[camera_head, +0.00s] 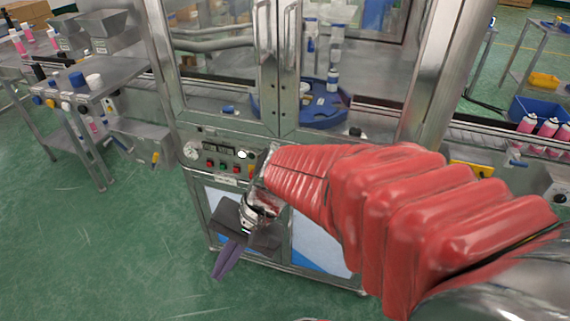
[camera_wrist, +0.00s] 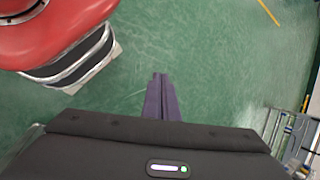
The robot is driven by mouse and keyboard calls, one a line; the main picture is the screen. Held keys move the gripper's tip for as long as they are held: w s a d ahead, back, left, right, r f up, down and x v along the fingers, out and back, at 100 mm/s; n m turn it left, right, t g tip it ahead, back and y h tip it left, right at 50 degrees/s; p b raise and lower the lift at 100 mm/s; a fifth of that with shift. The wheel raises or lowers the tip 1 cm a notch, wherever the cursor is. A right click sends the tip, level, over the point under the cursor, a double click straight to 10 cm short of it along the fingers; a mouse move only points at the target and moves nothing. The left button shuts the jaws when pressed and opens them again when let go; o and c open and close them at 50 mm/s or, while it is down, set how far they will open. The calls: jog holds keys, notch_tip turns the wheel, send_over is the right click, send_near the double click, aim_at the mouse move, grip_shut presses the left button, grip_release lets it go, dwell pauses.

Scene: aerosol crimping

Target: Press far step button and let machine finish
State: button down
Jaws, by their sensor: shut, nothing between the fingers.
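The crimping machine (camera_head: 285,118) stands in the middle of the head view, a steel cabinet with closed glass doors. Its control panel (camera_head: 218,178) is on the front left, with a round gauge (camera_head: 190,150) and a row of small red and green buttons (camera_head: 222,166). Button labels are too small to read, so I cannot tell which is the far step button. My gripper (camera_head: 224,266) is below the panel, its purple fingers shut and empty, pointing down. The fingers (camera_wrist: 160,95) also show over bare floor in the wrist view. My arm hides the panel's right side.
Inside the machine is a blue round table (camera_head: 320,112) with blue-and-white bottles. A steel side bench (camera_head: 105,88) with caps stands left. The green floor at front left is clear.

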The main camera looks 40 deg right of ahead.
jog(key=w+d+f+m+t+y, duration=0.3)
jog(key=w+d+m+t, duration=0.3)
jog(key=m, duration=0.4)
jog(key=w+d+f+m+t+y, duration=0.25)
jog(key=w+d+m+t, duration=0.2)
jog(key=w+m, duration=0.45)
jog(key=s+d+f+m+t+h, duration=0.2)
jog(key=d+f+m+h, duration=0.5)
jog(key=d, duration=0.4)
jog(key=s+d+f+m+t+h, duration=0.2)
jog(key=d+f+m+h, duration=0.4)
jog(key=d+f+m, duration=0.2)
jog(key=d+m, duration=0.2)
jog(key=d, duration=0.1)
jog(key=shift+s+d+h, duration=0.25)
jog(key=shift+h, duration=0.1)
jog(key=shift+t, duration=0.25)
jog(key=w+d, duration=0.5)
jog(key=d, duration=0.2)
jog(key=shift+w, duration=0.25)
jog(key=shift+d, duration=0.1)
